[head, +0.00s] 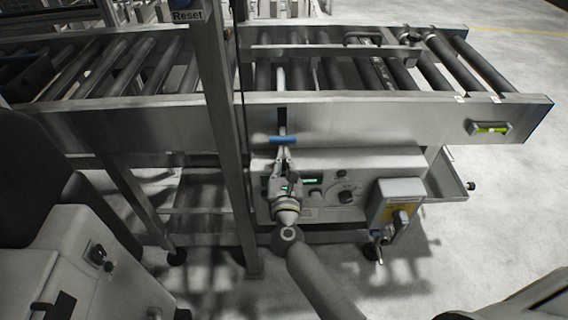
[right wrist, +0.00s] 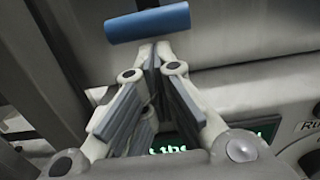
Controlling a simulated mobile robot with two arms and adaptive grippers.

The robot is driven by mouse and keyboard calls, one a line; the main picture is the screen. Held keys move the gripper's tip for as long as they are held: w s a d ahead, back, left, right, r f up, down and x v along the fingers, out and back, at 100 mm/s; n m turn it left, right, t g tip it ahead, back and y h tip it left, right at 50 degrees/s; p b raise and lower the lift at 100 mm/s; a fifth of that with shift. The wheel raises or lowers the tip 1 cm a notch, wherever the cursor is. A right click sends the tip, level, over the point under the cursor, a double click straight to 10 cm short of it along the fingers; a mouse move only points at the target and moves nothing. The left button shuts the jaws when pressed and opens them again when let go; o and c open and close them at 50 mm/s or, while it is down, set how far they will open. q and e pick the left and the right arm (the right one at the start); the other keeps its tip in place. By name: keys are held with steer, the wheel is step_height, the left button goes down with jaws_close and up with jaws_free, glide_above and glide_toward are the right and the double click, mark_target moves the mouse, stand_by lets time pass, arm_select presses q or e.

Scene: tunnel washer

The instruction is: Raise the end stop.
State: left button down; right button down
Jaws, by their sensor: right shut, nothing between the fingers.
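A short blue handle (head: 283,139) sits on the side rail of the roller conveyor, just below a dark vertical slot (head: 282,116). I take it as the end stop's handle; the stop itself I cannot make out for sure. In the right wrist view the blue handle (right wrist: 147,23) lies crosswise at the top. My right gripper (head: 284,151) is just below the handle, pointing up at it. In the right wrist view its fingertips (right wrist: 158,50) are together and empty; whether they touch the handle I cannot tell. My left gripper is not in view.
A steel post (head: 226,140) stands close left of my right gripper. Behind the gripper is a control panel (head: 330,190) with knobs and a green display. A grey switch box (head: 397,203) stands to its right. The conveyor side rail (head: 390,118) runs above.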

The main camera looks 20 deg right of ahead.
steer(key=shift+r, duration=0.1)
step_height(320, 180, up, 6)
steer(key=p, duration=0.5)
steer(key=shift+r, duration=0.15)
glide_toward(284, 141)
steer(key=s, duration=0.1)
steer(key=s+r, duration=0.1)
steer(key=s+a, duration=0.1)
steer(key=shift+s+r, duration=0.3)
steer(key=shift+s, duration=0.05)
stand_by(0.7)
